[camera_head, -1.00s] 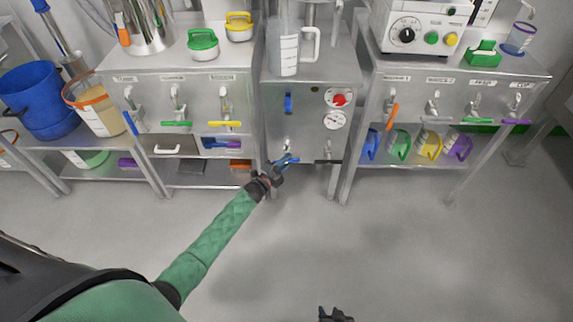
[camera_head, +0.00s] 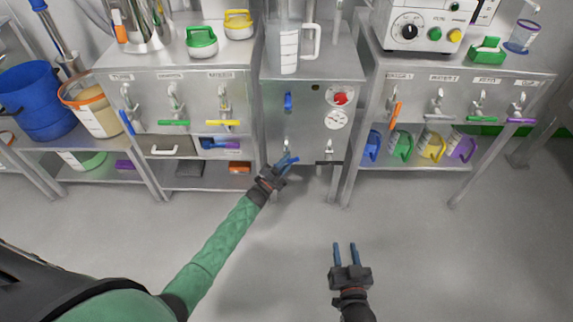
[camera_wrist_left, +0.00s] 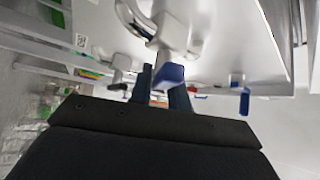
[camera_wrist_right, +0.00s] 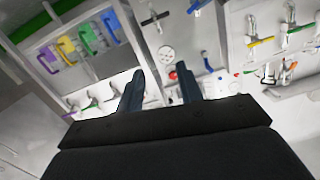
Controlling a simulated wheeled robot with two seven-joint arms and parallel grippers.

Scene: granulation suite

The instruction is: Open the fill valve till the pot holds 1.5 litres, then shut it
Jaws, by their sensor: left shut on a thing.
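The clear graduated pot (camera_head: 289,52) stands on the steel cabinet in the middle; I cannot read any level in it. Below it, a steel tap (camera_head: 286,146) with a blue handle (camera_wrist_left: 168,75) sticks out of the cabinet front. My left gripper (camera_head: 287,162) is at this tap. The left wrist view shows its fingers (camera_wrist_left: 160,88) shut on the blue handle, partly hiding it. My right gripper (camera_head: 345,246) is open and empty, low over the floor in front of the cabinet. The right wrist view shows its fingers apart (camera_wrist_right: 160,90).
A black-handled tap (camera_head: 328,163) sits just right of the held one. Above are a blue lever (camera_head: 288,102), a red knob (camera_head: 340,98) and a gauge (camera_head: 336,120). Side benches carry coloured-handled taps. The floor in front is clear.

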